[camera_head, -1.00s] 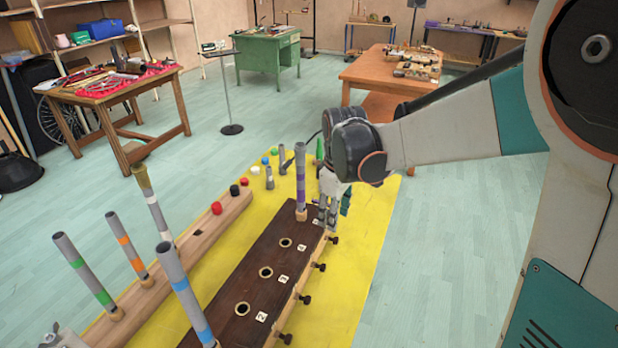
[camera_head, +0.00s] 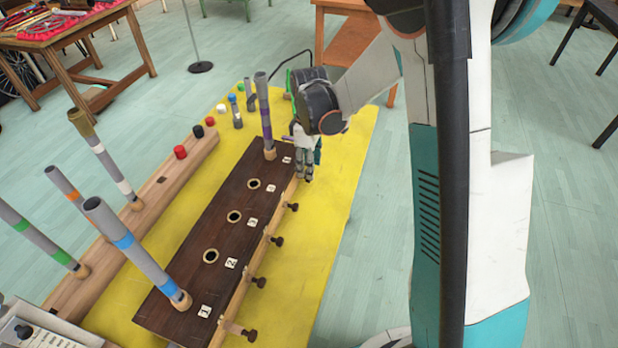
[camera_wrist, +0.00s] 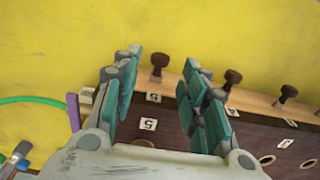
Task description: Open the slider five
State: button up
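The dark wooden box (camera_head: 215,235) stands on a yellow mat, with numbered labels on top and dark slider knobs along its right side. Slider five's label (camera_wrist: 148,124) reads 5 in the wrist view. The knob of slider five (camera_wrist: 159,62) is at the far edge there, seen between my fingers. My gripper (camera_wrist: 162,68) is open, with a teal-padded finger on either side; I cannot tell whether they touch the knob. In the head view my gripper (camera_head: 306,172) points down beside the box's far end and hides that knob.
A grey tube with a purple band (camera_head: 265,115) stands upright close to my gripper's left. More banded tubes (camera_head: 135,255) rise at the left. Other knobs (camera_head: 276,241) line the box's right side. The yellow mat (camera_head: 335,190) is clear on the right.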

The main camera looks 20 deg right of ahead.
jog(key=shift+f+b, duration=0.7)
jog(key=shift+f, duration=1.55)
grip_shut()
